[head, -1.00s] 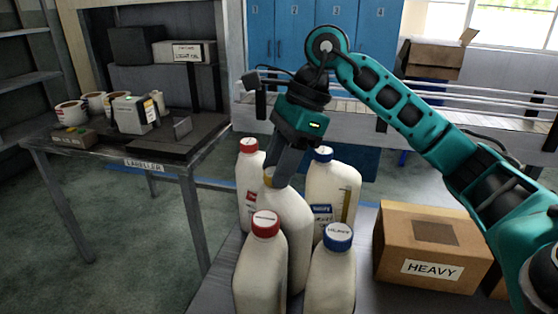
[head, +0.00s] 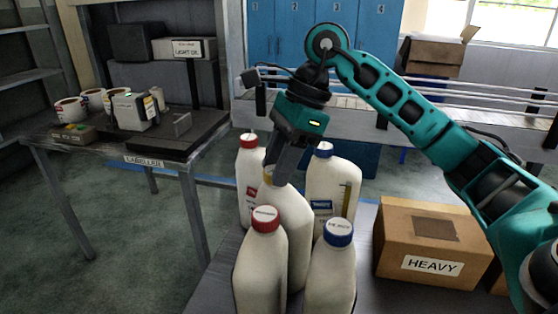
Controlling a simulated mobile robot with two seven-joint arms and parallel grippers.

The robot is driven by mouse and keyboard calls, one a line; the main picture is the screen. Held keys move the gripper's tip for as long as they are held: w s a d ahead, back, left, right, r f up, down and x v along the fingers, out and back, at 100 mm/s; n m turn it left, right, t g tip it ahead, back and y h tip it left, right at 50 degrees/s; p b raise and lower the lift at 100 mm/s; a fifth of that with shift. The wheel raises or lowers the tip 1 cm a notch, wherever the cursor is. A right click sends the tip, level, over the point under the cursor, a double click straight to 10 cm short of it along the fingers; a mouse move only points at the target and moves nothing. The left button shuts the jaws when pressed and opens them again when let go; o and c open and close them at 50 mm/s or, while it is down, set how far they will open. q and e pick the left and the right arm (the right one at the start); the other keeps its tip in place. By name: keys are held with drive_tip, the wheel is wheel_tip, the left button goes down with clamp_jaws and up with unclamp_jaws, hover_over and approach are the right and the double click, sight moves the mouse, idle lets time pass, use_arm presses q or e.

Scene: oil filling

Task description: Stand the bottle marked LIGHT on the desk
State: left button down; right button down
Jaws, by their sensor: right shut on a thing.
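Several white bottles stand close together on a grey table (head: 212,292). My right gripper (head: 276,178) points down and is shut on the cap of the middle bottle (head: 287,222), which has a yellow cap and looks upright. Red-capped bottles stand in front (head: 261,270) and behind left (head: 248,190). Blue-capped bottles stand in front right (head: 331,275) and behind right (head: 333,190). I cannot make out the word LIGHT on any bottle. The middle bottle's base is hidden by the front bottles. A dark desk with a LABELLER sign (head: 145,162) is at the left. My left gripper is not in view.
A cardboard box marked HEAVY (head: 425,240) stands right of the bottles. A label printer (head: 133,110) and label rolls (head: 70,108) stand on the desk. A railed conveyor (head: 400,150) runs behind. Open floor lies between desk and table.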

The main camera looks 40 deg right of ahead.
drive_tip(key=shift+f, duration=0.1)
idle(0.7)
drive_tip(key=shift+c, duration=0.2)
unclamp_jaws()
drive_tip(key=shift+f, duration=0.1)
idle(0.4)
drive_tip(key=shift+r+p, duration=2.8)
drive_tip(key=shift+r, duration=0.8)
drive_tip(key=shift+f, duration=0.1)
